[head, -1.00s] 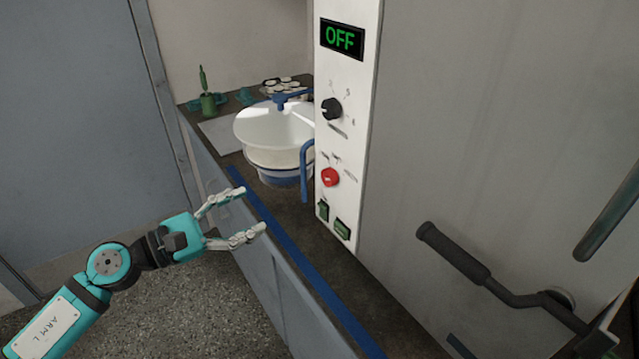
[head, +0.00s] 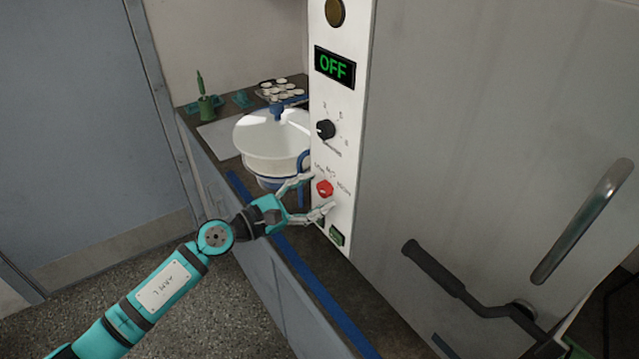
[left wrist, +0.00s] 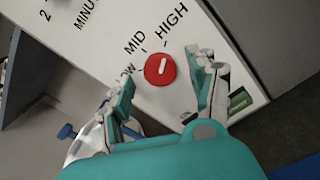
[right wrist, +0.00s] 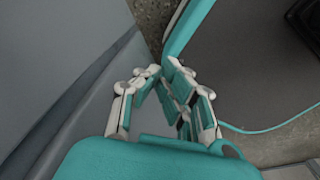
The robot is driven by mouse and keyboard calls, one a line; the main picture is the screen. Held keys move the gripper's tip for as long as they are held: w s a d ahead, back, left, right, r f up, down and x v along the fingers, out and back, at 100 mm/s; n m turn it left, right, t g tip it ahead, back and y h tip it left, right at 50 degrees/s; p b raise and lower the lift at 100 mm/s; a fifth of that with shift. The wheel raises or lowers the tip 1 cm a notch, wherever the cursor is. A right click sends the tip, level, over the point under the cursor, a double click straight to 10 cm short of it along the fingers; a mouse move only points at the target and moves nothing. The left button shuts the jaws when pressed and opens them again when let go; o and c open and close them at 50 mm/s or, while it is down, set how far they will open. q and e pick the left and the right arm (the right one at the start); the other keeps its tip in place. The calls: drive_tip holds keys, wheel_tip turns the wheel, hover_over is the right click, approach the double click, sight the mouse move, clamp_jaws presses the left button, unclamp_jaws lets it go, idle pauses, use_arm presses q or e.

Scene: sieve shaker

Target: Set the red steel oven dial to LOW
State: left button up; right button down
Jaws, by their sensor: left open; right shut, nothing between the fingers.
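The red dial (head: 325,188) is on the white control panel, below the black knob. In the left wrist view the dial (left wrist: 160,70) carries a short white mark, with the printed words MID and HIGH around it and LOW partly hidden by a finger. The mark seems to point between MID and HIGH. My left gripper (head: 319,192) is open, its fingers at either side of the dial, which lies just beyond the fingertips in the left wrist view; no contact is visible. My right gripper (right wrist: 161,69) is shut and empty, away from the panel.
The green display (head: 334,67) reads OFF. A black knob (head: 326,130) and a green switch (head: 336,236) flank the dial above and below. A black-gripped door handle (head: 435,268) juts out at right.

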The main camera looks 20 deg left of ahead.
use_arm(q)
drive_tip(key=shift+x, duration=0.85)
drive_tip(key=shift+c, duration=0.2)
drive_tip(key=c, duration=1.1)
